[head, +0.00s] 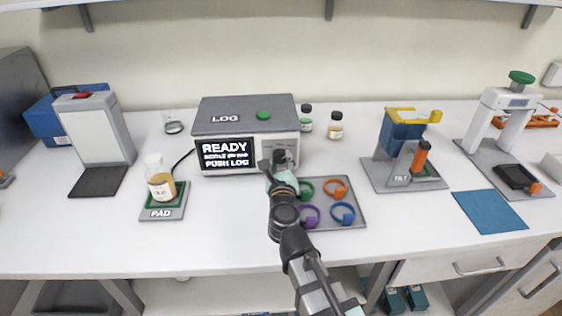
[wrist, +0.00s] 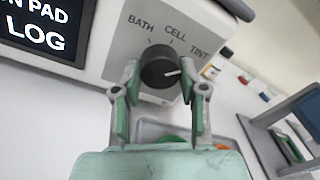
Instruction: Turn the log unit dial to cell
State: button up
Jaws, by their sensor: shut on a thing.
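The log unit (head: 245,120) is a grey box with a lit screen reading READY and PUSH LOG. Its black dial (wrist: 160,67) is on the front panel in the wrist view, with BATH, CELL and TINT printed around it. The dial's white pointer mark lies toward the right, on the TINT side and away from CELL. My gripper (wrist: 159,82) is shut on the dial, one finger on each side of it. In the head view my gripper (head: 281,167) is at the unit's front right and covers most of the dial.
A grey tray with coloured rings (head: 336,187) lies right under my arm. A bottle stands on the PAD (head: 163,212) at the left. A tilt stand (head: 400,175) is to the right. A green button (head: 263,115) is on the unit's top.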

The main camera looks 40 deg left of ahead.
jog(key=n+p, duration=0.3)
jog(key=n, duration=0.1)
jog(key=shift+w+r+n, duration=0.1)
jog(key=shift+r+n, duration=0.05)
jog(key=shift+n, duration=0.25)
jog(key=n+p, duration=0.2)
jog(key=n, duration=0.2)
jog(key=shift+n+y, duration=0.4)
jog(key=o, duration=1.1)
jog(key=shift+o, duration=0.2)
